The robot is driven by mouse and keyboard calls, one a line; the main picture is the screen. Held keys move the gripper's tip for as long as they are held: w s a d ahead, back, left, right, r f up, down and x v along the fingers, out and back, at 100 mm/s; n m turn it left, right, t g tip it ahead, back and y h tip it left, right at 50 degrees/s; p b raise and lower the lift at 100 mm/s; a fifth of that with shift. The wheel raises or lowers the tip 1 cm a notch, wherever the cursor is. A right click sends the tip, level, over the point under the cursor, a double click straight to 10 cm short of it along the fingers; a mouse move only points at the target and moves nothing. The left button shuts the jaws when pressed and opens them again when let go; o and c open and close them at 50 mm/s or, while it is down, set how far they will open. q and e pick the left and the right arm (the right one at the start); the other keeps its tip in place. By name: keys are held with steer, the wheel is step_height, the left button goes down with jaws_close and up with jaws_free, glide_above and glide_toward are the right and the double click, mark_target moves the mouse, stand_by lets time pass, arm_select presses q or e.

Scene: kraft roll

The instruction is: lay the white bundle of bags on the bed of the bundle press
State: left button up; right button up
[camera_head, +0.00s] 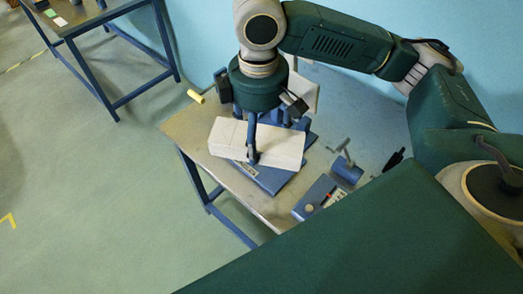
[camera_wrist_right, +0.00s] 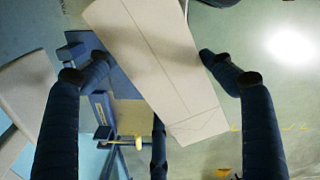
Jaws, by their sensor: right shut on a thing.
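The white bundle of bags (camera_head: 283,146) is a flat pale block in my right gripper (camera_head: 254,150). One dark blue finger reaches over its near side in the head view. In the right wrist view the bundle (camera_wrist_right: 160,65) lies slanted between the fingers. The bundle is over the blue bundle press (camera_head: 272,180), whose base shows below and to its right. The bundle hides most of the bed, and I cannot tell whether it touches it. My left gripper is in neither view.
The press stands on a worktable (camera_head: 190,130) with blue legs. A yellow cylinder (camera_head: 195,96) lies at its far left edge. A blue lever device (camera_head: 346,168), a control box (camera_head: 314,198) and a black item (camera_head: 394,159) are to the right. Another table (camera_head: 85,18) stands at the upper left.

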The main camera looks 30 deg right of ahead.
steer(key=shift+w+d+f+n, duration=0.15)
steer(key=shift+w+d+n, duration=0.15)
steer(key=shift+w+n, duration=0.5)
steer(key=w+d+n+b, duration=0.15)
steer(key=w+n, duration=0.25)
steer(key=n, duration=1)
steer(key=w+d+n+b, duration=0.1)
steer(key=w+d+n, duration=0.3)
steer(key=n, duration=1.1)
steer(key=f, duration=0.4)
steer(key=f+p, duration=0.1)
steer(key=f, duration=0.9)
steer(key=shift+w+a+f+p, duration=0.25)
steer(key=shift+a+p, duration=0.1)
steer(key=shift+a, duration=0.05)
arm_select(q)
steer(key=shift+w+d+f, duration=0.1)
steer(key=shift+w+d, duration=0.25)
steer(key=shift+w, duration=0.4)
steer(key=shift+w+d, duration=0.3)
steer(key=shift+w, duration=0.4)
arm_select(e)
steer(key=shift+f, duration=2.4)
